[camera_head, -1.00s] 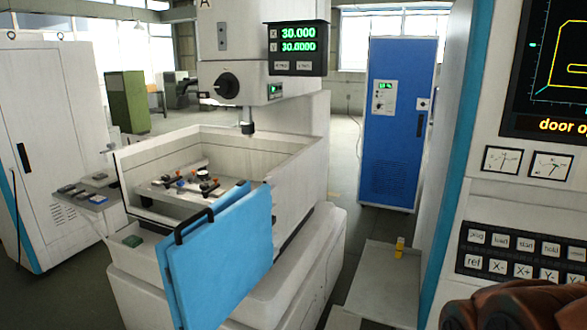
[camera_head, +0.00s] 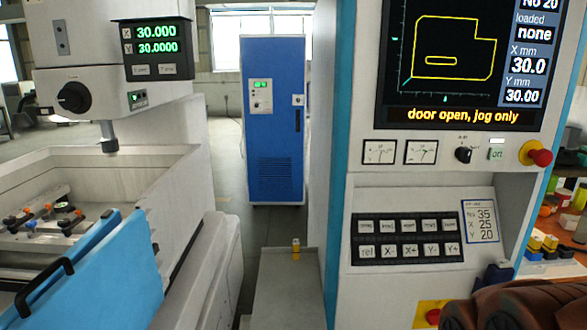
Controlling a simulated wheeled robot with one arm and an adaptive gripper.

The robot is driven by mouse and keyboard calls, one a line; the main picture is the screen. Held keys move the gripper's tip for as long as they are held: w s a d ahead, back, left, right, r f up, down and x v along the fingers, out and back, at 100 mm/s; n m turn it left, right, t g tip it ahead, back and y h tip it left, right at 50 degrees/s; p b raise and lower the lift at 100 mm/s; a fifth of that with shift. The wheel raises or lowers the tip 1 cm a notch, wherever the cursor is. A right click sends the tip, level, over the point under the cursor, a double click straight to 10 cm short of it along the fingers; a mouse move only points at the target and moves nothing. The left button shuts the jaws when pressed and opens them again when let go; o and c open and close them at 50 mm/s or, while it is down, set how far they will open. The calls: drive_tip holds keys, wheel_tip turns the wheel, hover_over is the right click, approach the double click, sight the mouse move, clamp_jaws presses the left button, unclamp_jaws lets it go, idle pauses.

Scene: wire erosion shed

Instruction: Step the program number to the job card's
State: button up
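The control screen (camera_head: 470,60) at upper right shows "No 20", loaded "none", X 30.0 and Y 30.00. It draws a yellow outline with a yellow banner reading "door open, jog only". The job card (camera_head: 480,221) on the panel reads No 35, X 25, and Y apparently 2.0. The keypad (camera_head: 407,238) sits left of the card.
The machine's blue door (camera_head: 95,275) stands open at lower left beside the work tank (camera_head: 150,185). A red stop knob (camera_head: 540,155) sticks out below the screen. A blue cabinet (camera_head: 273,130) stands behind. A yellow-topped item (camera_head: 295,248) stands on the low grey plinth.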

clamp_jaws()
idle(1.3)
